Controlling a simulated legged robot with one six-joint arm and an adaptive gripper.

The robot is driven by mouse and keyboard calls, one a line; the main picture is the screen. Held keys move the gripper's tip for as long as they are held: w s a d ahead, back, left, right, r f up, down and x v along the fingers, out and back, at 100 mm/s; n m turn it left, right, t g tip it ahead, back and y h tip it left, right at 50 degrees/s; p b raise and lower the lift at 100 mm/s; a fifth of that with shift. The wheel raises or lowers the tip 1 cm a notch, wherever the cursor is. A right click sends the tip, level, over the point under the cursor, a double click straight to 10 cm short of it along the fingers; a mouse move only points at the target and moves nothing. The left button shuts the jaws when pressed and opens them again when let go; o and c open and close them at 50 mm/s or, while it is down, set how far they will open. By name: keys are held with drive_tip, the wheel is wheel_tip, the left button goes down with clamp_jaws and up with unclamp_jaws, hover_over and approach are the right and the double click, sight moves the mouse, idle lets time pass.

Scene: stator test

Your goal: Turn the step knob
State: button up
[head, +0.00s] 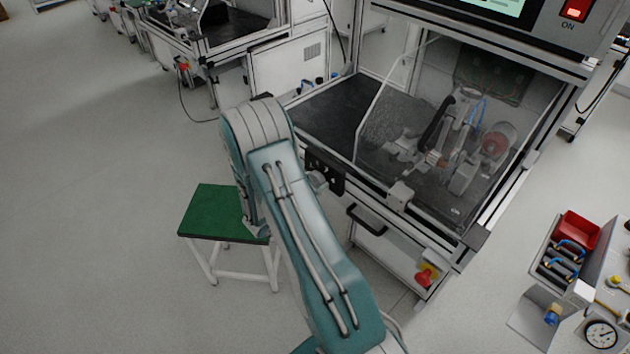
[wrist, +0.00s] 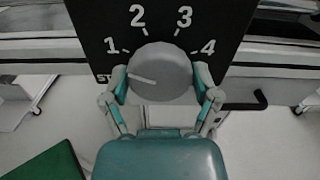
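The step knob (wrist: 165,85) is a round grey dial with a white pointer line, on a black panel (wrist: 225,25) marked 1, 2, 3 and 4 in the wrist view. The pointer aims left, below the 1, towards a partly hidden label beginning "ST". My gripper (wrist: 161,82) has its fingers spread, one on each side of the knob. They are very close to its rim; I cannot tell whether they touch.
The bench (head: 330,110) has a clear guard over a fixture. A dark handle (head: 367,219) and a red button (head: 425,277) sit below the panel. A green-topped stool (head: 210,212) stands left of my arm. A cart with a gauge (head: 601,334) stands at right.

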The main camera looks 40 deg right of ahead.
drive_tip(key=shift+w+m, duration=0.1)
drive_tip(key=shift+m, duration=0.2)
drive_tip(key=m, duration=0.4)
drive_tip(key=shift+m, duration=2)
drive_tip(key=o, duration=1)
drive_tip(key=shift+c, duration=0.2)
drive_tip(key=s+a, duration=0.1)
drive_tip(key=a, duration=1.1)
